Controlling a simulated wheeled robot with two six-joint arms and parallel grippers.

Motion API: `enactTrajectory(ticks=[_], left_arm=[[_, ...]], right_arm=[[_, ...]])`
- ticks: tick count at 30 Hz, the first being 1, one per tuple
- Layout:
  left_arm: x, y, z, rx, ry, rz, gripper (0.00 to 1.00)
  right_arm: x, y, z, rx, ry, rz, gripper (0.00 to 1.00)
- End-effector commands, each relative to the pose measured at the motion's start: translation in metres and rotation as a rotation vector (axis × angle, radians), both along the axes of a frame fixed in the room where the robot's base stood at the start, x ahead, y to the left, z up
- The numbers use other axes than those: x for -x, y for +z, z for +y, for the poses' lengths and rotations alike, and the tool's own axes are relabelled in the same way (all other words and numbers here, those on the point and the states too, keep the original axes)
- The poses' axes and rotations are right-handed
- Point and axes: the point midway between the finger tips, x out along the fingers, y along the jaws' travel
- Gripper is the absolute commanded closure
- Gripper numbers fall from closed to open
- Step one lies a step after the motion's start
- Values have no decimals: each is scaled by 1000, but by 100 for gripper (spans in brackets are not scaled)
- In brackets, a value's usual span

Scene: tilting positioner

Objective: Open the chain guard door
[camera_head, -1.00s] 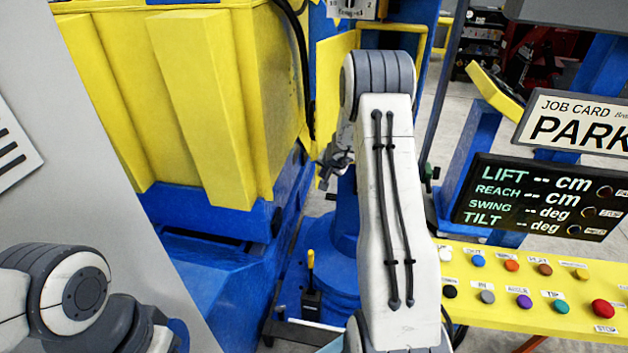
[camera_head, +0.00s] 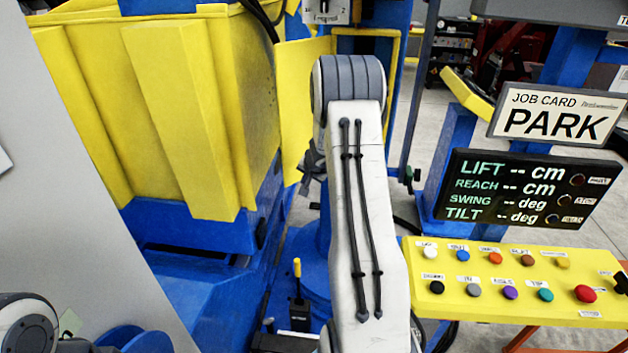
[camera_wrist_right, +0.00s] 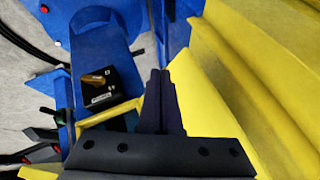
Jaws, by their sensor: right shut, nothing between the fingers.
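The chain guard door is a plain yellow panel (camera_head: 298,85) standing swung out to the left of its yellow frame (camera_head: 397,55) on the blue column. Its outer edge appears close to the big yellow bin. My right gripper (camera_head: 310,172) is low beside the door, partly hidden behind my own right arm. In the right wrist view my right gripper (camera_wrist_right: 166,75) is shut and empty, its fingertips close beside the yellow panel (camera_wrist_right: 205,95); I cannot tell whether they touch. My left gripper is out of view; only part of my left arm shows at lower left.
The ribbed yellow bin (camera_head: 180,110) on its blue base fills the left. A black box with a yellow lever (camera_head: 298,290) stands low in the middle. The button panel (camera_head: 520,275), readout display (camera_head: 520,190) and PARK card (camera_head: 555,125) are on the right.

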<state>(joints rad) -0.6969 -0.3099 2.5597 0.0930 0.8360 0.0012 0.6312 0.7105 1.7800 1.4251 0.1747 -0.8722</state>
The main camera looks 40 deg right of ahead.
Motion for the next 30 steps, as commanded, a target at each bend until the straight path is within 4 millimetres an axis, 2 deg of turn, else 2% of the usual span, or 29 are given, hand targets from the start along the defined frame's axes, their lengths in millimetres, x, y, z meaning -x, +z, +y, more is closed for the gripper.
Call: enactTrajectory(ticks=[1,3,6,13,18,26,29,30], left_arm=[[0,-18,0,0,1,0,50],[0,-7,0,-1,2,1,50],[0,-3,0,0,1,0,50],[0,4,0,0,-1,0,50],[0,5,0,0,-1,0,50],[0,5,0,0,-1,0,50],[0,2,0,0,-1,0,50],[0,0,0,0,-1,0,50]], right_arm=[[6,-8,2,2,4,-1,100],[13,19,11,3,6,-4,100],[26,39,18,4,4,-3,100],[47,71,31,2,1,-1,100],[52,79,36,0,0,-1,100],[52,80,42,-1,12,0,100],[45,82,66,-4,71,3,100],[42,83,84,-9,116,6,100]])
